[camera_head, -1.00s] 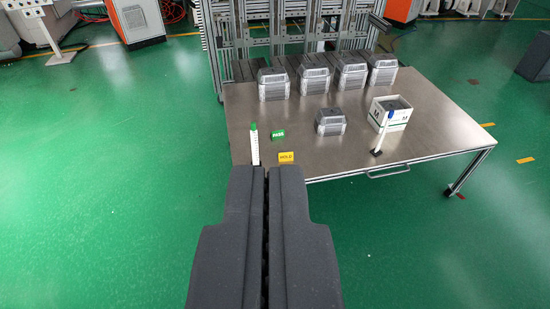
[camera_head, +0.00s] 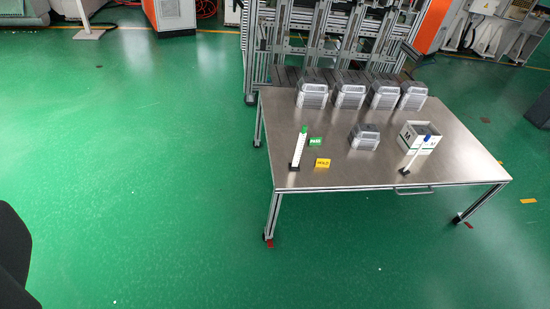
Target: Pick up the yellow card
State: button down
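The yellow card (camera_head: 322,163), with dark lettering, is at the near left part of the metal table (camera_head: 330,178). Beside it, further back, is a green card (camera_head: 315,142). A white marked post with a green top (camera_head: 299,149) stands just left of the cards. Of my gripper, only one dark finger (camera_head: 12,260) shows, at the lower left edge; the other is out of view. The middle of the view is clear between the fingers, so it is open and empty, well short of the table and apart from the card.
Several grey and clear foil-tray blocks (camera_head: 348,93) line the table's back, and one more (camera_head: 364,137) sits mid-table. A white box marked M (camera_head: 419,138) stands at the right, with a white stick (camera_head: 414,158) before it. Green floor (camera_head: 150,200) is free at left and front.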

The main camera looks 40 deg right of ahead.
aim_at(321, 163)
jog(key=u, duration=1.4)
jog(key=k, duration=2.65)
jog(key=z, duration=1.75)
jog(key=i, duration=1)
